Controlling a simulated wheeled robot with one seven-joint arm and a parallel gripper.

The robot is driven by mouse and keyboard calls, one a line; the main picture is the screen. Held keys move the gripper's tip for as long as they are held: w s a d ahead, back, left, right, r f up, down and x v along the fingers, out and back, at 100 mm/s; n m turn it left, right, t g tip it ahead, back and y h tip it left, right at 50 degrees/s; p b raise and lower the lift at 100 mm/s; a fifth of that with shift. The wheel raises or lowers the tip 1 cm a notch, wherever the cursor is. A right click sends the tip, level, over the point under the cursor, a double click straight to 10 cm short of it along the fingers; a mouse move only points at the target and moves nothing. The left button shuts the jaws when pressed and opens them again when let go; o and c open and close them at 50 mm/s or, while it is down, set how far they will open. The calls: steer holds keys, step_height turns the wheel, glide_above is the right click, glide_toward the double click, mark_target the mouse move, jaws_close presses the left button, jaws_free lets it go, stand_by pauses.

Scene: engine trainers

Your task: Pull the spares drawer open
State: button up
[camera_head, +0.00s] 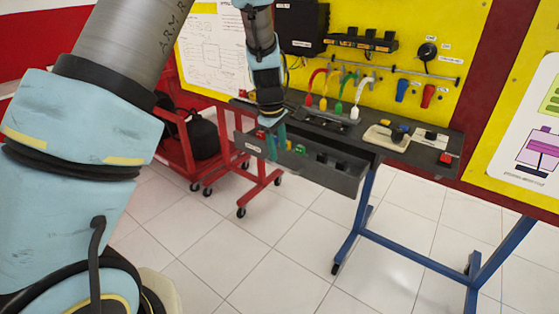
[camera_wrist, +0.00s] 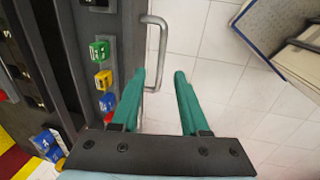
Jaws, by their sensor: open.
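The spares drawer (camera_head: 325,174) is a dark grey drawer under the bench top. It stands out from the bench, and green, yellow and dark parts show inside it. My gripper (camera_head: 272,150) is at the left part of the drawer front, pointing down. In the wrist view my gripper (camera_wrist: 159,73) is open, with its two teal fingers apart. The metal bar handle (camera_wrist: 163,50) lies just past the fingertips, between them in the picture; contact is not clear. The drawer's front edge (camera_wrist: 129,45) runs beside the left finger. In the head view my gripper hides the handle.
The bench top (camera_head: 400,150) holds coloured hoses, a beige device and small parts. Blue bench legs (camera_head: 361,215) stand below right. A red wheeled frame (camera_head: 262,190) is close behind the drawer's left end. Tiled floor (camera_head: 270,270) is free in front.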

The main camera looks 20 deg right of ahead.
steer(key=shift+b+v, duration=0.35)
steer(key=shift+v, duration=2.45)
steer(key=a+r+m, duration=0.2)
steer(key=a+m, duration=0.1)
steer(key=a, duration=1.6)
steer(key=s+a+m+y, duration=0.1)
steer(key=s+a+m, duration=0.1)
steer(key=s+a, duration=0.2)
steer(key=s+a+m, duration=0.2)
steer(key=s+a, duration=0.3)
steer(key=a, duration=0.6)
steer(key=shift+s+a+y, duration=0.25)
steer(key=shift+s+y, duration=0.05)
steer(key=shift+y, duration=0.1)
